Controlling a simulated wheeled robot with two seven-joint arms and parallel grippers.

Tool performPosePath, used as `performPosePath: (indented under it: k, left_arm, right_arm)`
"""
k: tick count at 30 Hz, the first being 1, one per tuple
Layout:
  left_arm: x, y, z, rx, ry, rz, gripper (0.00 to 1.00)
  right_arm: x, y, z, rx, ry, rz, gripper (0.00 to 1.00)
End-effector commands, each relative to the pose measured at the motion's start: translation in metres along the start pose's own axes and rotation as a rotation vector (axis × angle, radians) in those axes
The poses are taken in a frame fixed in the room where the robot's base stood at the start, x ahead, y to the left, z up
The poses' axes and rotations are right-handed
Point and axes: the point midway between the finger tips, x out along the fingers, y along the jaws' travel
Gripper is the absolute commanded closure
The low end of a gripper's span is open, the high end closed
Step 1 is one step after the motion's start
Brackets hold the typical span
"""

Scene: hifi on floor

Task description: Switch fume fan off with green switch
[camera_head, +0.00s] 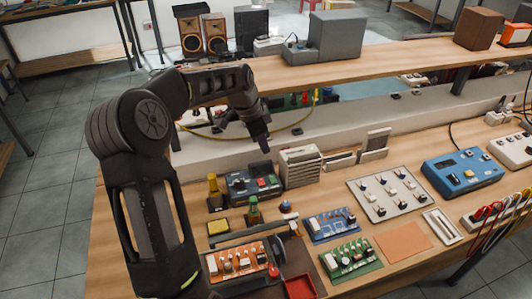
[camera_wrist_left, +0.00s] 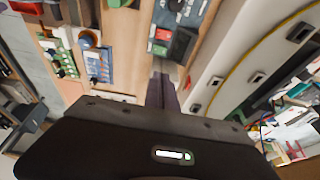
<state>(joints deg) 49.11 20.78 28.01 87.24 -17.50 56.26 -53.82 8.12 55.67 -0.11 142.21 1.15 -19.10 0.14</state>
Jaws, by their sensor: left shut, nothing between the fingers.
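A dark switch box (camera_head: 240,187) stands on the bench, with a green switch (camera_head: 262,183) and a red one beside it on its top. In the left wrist view the green switch (camera_wrist_left: 163,34) shows near the red switch (camera_wrist_left: 160,50), just beyond the fingertips. My left gripper (camera_head: 265,147) is shut and empty, pointing down above and behind the box, apart from it. Its fingers also show in the left wrist view (camera_wrist_left: 162,77). A beige ribbed box (camera_head: 300,167), possibly the fan, stands right of the switch box. My right gripper is out of view.
A raised shelf (camera_head: 375,62) with a grey box (camera_head: 336,38) runs behind the bench. Bottles (camera_head: 214,190), circuit boards (camera_head: 333,224), a switch panel (camera_head: 388,192) and a blue instrument (camera_head: 462,172) crowd the bench top.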

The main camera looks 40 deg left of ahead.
Motion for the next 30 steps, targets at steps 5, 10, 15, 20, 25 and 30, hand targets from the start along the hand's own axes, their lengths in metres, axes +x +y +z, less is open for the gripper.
performPosePath:
  k: [5, 10, 15, 20, 25, 30]
  left_arm:
    - [0.03, 0.001, 0.001, 0.001, 0.0, 0.003, 1.0]
    - [0.067, 0.001, 0.002, 0.001, 0.0, 0.003, 1.0]
    - [0.1, 0.001, 0.001, 0.001, 0.002, 0.002, 1.0]
    - [0.12, -0.001, 0.009, -0.001, 0.0, 0.002, 1.0]
    - [0.128, -0.003, 0.011, -0.001, 0.001, 0.001, 1.0]
    - [0.128, -0.003, 0.011, 0.0, 0.001, 0.0, 1.0]
  right_arm:
    - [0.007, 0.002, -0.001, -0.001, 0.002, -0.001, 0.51]
    - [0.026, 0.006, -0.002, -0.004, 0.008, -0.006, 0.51]
    - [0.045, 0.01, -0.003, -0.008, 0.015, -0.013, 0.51]
    - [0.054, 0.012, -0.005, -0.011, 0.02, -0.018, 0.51]
    - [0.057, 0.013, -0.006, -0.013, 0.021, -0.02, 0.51]
    - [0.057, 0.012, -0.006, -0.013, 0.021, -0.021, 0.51]
